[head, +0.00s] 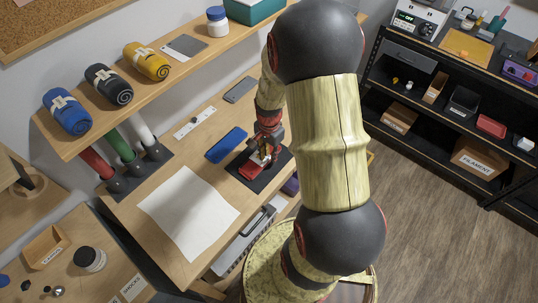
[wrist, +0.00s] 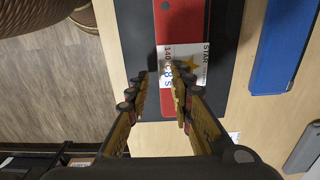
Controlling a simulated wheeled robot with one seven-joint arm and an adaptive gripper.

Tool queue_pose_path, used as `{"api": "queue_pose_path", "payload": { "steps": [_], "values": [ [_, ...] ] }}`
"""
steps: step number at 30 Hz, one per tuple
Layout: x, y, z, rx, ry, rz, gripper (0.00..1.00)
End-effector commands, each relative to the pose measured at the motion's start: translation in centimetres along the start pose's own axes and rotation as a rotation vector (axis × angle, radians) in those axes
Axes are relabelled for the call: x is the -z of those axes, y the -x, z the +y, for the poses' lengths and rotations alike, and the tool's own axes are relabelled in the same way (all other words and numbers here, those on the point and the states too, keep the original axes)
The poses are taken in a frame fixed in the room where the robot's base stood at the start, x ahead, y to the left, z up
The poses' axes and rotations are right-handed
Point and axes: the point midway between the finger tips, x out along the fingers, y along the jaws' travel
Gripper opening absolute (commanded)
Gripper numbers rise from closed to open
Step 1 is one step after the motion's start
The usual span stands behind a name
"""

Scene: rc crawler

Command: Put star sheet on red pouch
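The red pouch (wrist: 181,20) lies on a dark mat (wrist: 226,50) on the workbench. In the head view its red end (head: 251,171) shows just below my gripper. The star sheet (wrist: 197,62), white with a gold star and printed lettering, lies across the red pouch in the wrist view, with red visible beyond both its edges. My gripper (wrist: 162,84) is open over the sheet. A gap shows between the fingers; the right finger overlaps the sheet and the left is beside the pouch's left edge. I cannot tell whether the fingers touch the sheet.
A blue flat item (wrist: 283,50) lies right of the mat, and a dark slab (wrist: 304,147) lies farther right. A large white sheet (head: 188,212) covers the bench's near part. A shelf (head: 175,82) with rolled bundles runs above the bench's back.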

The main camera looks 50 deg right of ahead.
Motion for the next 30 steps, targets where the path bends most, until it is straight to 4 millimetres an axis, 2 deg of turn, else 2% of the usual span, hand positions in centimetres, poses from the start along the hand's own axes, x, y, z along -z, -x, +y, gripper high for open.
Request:
{"api": "queue_pose_path", "payload": {
  "steps": [7,11,24,30],
  "values": [
    [0.0,0.1,0.0,0.0,0.0,0.0,0.23],
    [0.1,1.2,-0.1,0.002,0.0,0.002,0.23],
    [0.1,9.6,-0.1,0.002,0.0,0.002,0.23],
    [0.0,11.8,0.0,0.001,0.0,0.001,0.23]
  ]
}}
